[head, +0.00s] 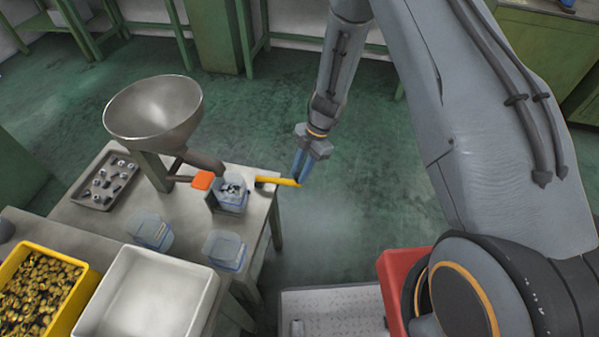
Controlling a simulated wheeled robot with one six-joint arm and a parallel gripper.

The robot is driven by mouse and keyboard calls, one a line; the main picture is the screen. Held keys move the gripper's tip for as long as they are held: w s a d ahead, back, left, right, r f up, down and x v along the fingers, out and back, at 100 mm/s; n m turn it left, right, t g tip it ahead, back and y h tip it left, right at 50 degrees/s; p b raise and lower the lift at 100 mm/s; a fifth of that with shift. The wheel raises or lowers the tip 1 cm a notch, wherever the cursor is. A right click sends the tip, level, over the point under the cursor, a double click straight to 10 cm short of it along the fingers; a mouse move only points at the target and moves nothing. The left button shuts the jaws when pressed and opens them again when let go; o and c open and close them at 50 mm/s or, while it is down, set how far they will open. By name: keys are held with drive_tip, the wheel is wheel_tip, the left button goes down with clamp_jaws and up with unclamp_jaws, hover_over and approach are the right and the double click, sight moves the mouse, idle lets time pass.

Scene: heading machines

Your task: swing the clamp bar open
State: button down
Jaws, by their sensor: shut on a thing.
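The clamp bar (275,180) is a yellow bar beside the clear container (231,193) under the funnel's spout. It sticks out to the right past the table's edge. My gripper (300,179) is at the bar's free right end, with its blue fingers pointing down and shut on it. The fingers hide the very tip of the bar. An orange block (203,180) sits on the left side of the container. The container holds small grey parts.
A large metal funnel (153,112) stands behind the container. Two more clear containers (151,231) (224,250), a white bin (146,298), a yellow bin of brass parts (40,290) and a tray (105,180) are on the left. Open green floor (350,220) lies right of the table.

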drive_tip(key=shift+w+a+r, duration=0.1)
drive_tip(key=shift+w, duration=0.2)
drive_tip(key=c, duration=1.5)
unclamp_jaws()
drive_tip(key=shift+c, duration=0.2)
drive_tip(key=b+v, duration=0.2)
drive_tip(key=v, duration=0.5)
drive_tip(key=shift+d+r, duration=0.3)
drive_tip(key=shift+w, duration=0.1)
